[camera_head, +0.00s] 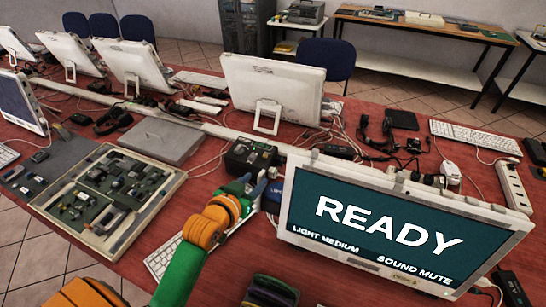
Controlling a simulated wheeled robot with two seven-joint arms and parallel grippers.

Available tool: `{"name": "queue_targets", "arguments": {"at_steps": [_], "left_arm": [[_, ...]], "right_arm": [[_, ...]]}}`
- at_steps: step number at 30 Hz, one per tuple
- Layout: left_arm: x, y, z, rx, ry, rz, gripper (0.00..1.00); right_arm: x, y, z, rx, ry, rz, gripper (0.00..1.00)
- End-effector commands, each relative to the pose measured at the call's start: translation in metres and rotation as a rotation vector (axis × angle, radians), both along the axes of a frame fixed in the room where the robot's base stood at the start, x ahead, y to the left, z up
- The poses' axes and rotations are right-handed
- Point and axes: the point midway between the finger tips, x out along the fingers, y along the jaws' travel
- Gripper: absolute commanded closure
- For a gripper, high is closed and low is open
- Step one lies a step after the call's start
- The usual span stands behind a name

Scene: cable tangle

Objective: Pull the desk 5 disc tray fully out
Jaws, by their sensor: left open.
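My left arm reaches in from the bottom left, and its gripper (262,182) is open beside a small black box (250,157) with coloured marks on top. The gripper is just left of a large monitor (400,228) that reads READY, LIGHT MEDIUM and SOUND MUTE. A small blue item (275,190) shows between the gripper and the monitor. I cannot make out a disc tray or a desk number. I cannot tell whether the jaws touch the box. My right gripper is not in view.
A tray of electronic parts (125,186) lies on the red table (215,180) at left, near a flat grey panel (160,140). Cables, a power strip (513,186), and a white keyboard (475,137) lie at right. Another monitor (270,88) stands behind.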

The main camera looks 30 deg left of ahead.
Motion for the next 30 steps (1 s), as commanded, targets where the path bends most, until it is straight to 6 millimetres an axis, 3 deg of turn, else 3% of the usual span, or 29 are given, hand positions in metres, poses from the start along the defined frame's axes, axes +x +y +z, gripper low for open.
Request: {"name": "queue_targets", "arguments": {"at_steps": [12,23,28,30], "left_arm": [[0.056,0.003,-0.024,-0.001,0.0,0.0,0.55],[0.064,0.003,-0.028,0.0,0.0,0.0,0.55],[0.064,0.003,-0.028,0.0,0.0,0.0,0.95],[0.064,0.003,-0.028,0.0,0.0,0.0,1.0]], "right_arm": [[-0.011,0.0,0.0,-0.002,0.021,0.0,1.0],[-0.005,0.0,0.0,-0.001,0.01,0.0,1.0],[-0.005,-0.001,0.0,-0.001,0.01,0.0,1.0],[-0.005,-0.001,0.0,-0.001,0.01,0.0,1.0]]}}
